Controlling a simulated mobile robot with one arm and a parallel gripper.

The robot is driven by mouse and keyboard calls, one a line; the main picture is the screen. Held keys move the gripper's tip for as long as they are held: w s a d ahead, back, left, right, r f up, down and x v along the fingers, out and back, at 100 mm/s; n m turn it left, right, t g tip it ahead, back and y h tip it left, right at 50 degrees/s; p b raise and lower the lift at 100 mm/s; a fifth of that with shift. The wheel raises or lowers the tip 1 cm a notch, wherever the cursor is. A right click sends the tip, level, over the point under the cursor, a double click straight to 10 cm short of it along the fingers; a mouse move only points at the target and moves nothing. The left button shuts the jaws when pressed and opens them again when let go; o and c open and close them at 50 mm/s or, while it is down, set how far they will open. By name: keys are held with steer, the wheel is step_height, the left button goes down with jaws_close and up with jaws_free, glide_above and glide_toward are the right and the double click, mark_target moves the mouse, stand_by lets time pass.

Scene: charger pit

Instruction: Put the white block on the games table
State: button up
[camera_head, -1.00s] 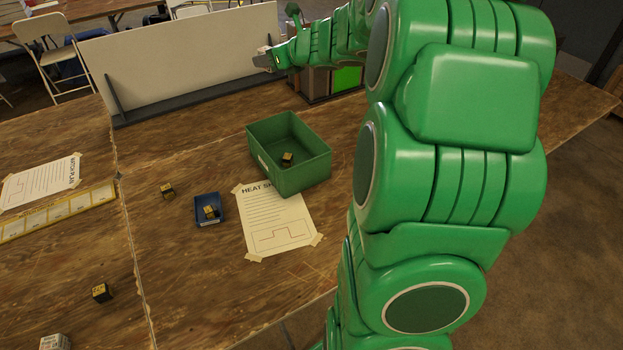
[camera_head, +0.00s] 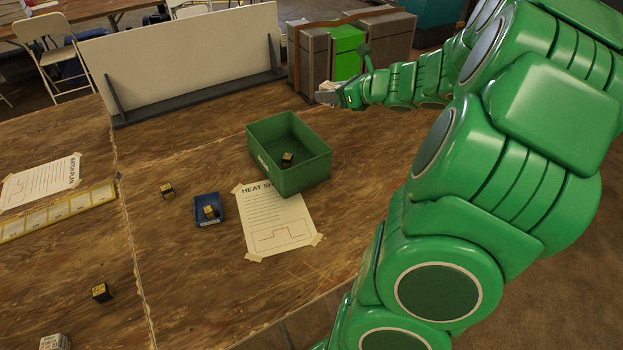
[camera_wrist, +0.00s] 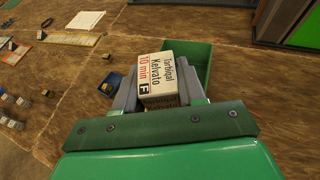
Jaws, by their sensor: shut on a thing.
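My gripper (camera_head: 329,96) is shut on a white printed block (camera_wrist: 167,70), labelled "Turbingal Kelvato 10 min F" in the wrist view. In the head view the held block is only a small pale patch at the gripper's tip, above the far right of the wooden table (camera_head: 190,270). Another pale printed block (camera_head: 55,342) stands at the lower left, cut off by the frame. I cannot tell whether this wooden table is the games table.
A green bin (camera_head: 305,178) holds a small dark-and-yellow cube. A blue tray (camera_head: 200,218) holds another, and loose cubes lie nearby. A taped sheet (camera_head: 275,225) lies in front. A white board (camera_head: 190,60) and grey and green cases (camera_head: 345,50) stand behind.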

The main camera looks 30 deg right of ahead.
step_height(320, 180, down, 35)
stand_by(1.4)
steer(key=shift+f, duration=0.2)
steer(key=o, duration=1.1)
steer(key=shift+c, duration=0.2)
steer(key=shift+r, duration=0.2)
